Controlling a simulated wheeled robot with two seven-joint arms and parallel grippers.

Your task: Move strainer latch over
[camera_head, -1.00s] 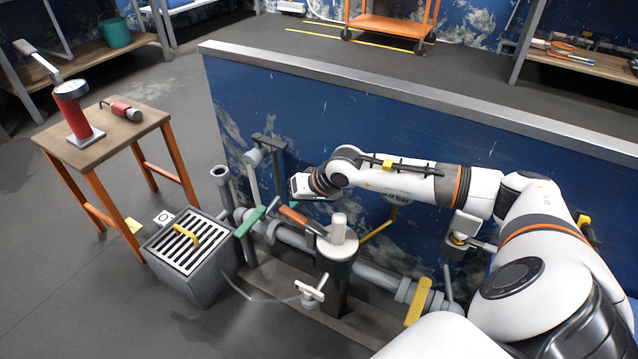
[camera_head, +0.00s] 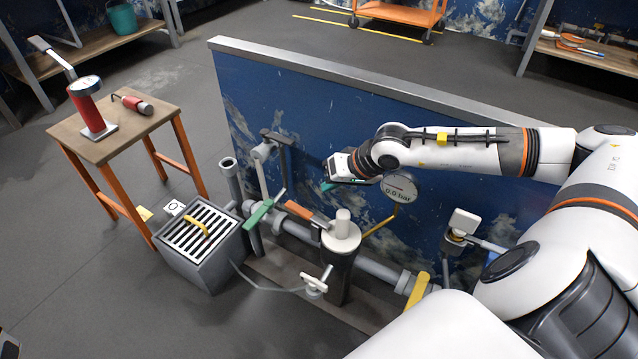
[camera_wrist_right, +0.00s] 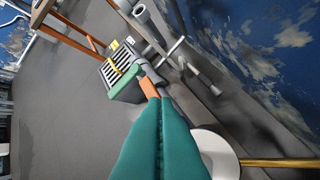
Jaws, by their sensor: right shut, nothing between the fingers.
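The strainer (camera_head: 341,238) is a dark upright pot with a pale round lid and a white knob, standing in the grey pipe line. An orange-handled lever (camera_head: 299,210) lies at the left of its lid; I cannot tell whether this is the latch. The lever also shows in the wrist view (camera_wrist_right: 149,88), beyond my fingertips, with the pale lid (camera_wrist_right: 215,153) at lower right. My right gripper (camera_head: 326,186), with teal fingers, is shut and empty, above and behind the strainer. Its fingers (camera_wrist_right: 162,98) fill the middle of the wrist view. My left gripper is out of view.
A green handle (camera_head: 260,213), a yellow handle (camera_head: 417,290) and a white tee handle (camera_head: 314,284) stick out around the pipes. A grated drain box (camera_head: 197,232) stands left. The blue wall (camera_head: 300,120) and a gauge (camera_head: 400,189) are close behind my right gripper.

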